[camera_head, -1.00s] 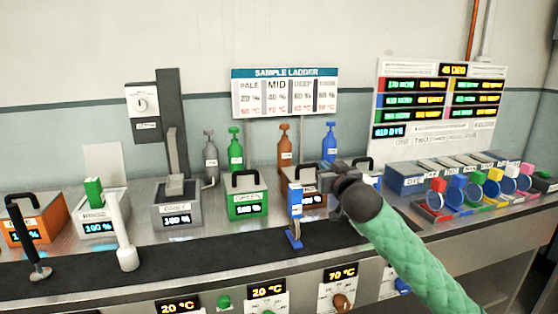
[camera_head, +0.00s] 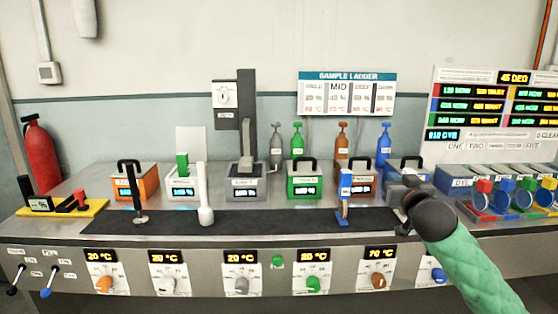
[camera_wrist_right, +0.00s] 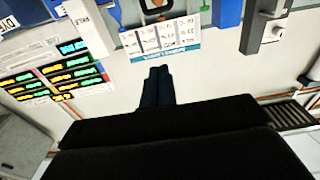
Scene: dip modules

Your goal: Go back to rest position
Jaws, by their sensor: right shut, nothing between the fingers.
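My right gripper (camera_head: 408,190) is in the head view, at the right end of the black mat, in front of the blue bath module. Its arm comes in from the lower right with a green sleeve. In the right wrist view the dark fingers (camera_wrist_right: 158,85) are together with nothing between them, against the wall with the sample ladder sign. The fingertips are partly hidden by the wrist in the head view. My left gripper does not show.
Orange (camera_head: 143,186), green (camera_head: 304,186) and other bath modules line the counter behind the black mat (camera_head: 270,222). A blue-handled tool (camera_head: 344,190) stands just left of my right gripper. Coloured cups (camera_head: 500,200) stand at the right, a fire extinguisher (camera_head: 40,155) at the far left.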

